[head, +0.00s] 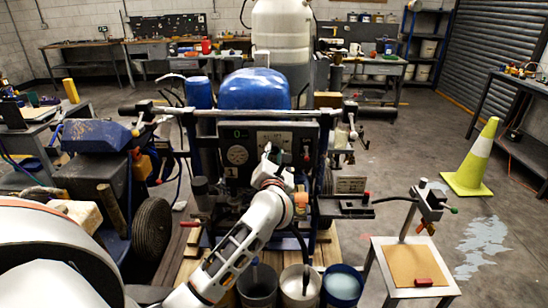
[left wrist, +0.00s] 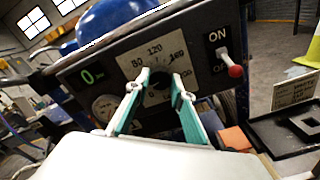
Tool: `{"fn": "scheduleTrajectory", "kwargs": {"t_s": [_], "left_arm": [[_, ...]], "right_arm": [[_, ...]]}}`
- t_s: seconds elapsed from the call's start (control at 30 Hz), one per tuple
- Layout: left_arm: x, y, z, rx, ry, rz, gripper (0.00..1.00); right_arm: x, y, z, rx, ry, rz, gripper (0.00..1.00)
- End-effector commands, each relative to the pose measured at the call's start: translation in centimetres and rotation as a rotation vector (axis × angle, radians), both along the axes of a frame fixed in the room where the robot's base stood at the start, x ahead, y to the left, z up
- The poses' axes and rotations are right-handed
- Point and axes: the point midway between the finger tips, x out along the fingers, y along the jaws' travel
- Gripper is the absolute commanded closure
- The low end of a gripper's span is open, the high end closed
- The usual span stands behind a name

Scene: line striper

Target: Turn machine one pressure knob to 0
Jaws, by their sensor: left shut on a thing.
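The line striper's dark control panel (head: 243,133) faces me in the middle of the head view. In the left wrist view, a white dial plate (left wrist: 180,55) on it shows numbers such as 80, 120 and 160. The dark pressure knob (left wrist: 158,86) sits at the middle of this plate. My left gripper (left wrist: 161,84) has its two teal-lined fingers on either side of the knob and is shut on it. Its fingers partly hide the knob and the lower numbers, so I cannot tell the knob's setting. In the head view, my left gripper (head: 273,160) covers part of the panel.
A green 0 display (left wrist: 92,75) and a round gauge (left wrist: 104,106) are left of the dial. Buckets (head: 300,288) stand below the panel. A small table (head: 384,258) and a yellow-green cone (head: 474,165) stand at right.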

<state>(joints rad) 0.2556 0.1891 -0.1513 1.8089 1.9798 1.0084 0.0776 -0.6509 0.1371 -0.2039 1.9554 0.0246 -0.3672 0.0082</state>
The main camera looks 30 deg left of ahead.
Motion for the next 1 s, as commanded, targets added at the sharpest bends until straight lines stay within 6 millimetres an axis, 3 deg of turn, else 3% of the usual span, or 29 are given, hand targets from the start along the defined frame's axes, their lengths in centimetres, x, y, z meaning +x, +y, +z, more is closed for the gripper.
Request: {"fn": "scheduleTrajectory", "kwargs": {"t_s": [0.13,0.5,1.0], "left_arm": [[0.0,-0.1,-0.3,-0.121,-0.072,-0.001,0.99],[0.0,0.0,-0.4,-0.378,-0.228,0.001,0.99],[0.0,-0.1,-0.2,-0.528,-0.319,0.000,0.99]], "right_arm": [[0.3,1.0,-0.2,0.013,-0.016,0.014,1.00],[0.0,0.6,-3.0,0.006,-0.003,0.009,1.00],[-0.3,0.4,-4.7,0.004,0.007,0.008,1.00]]}}
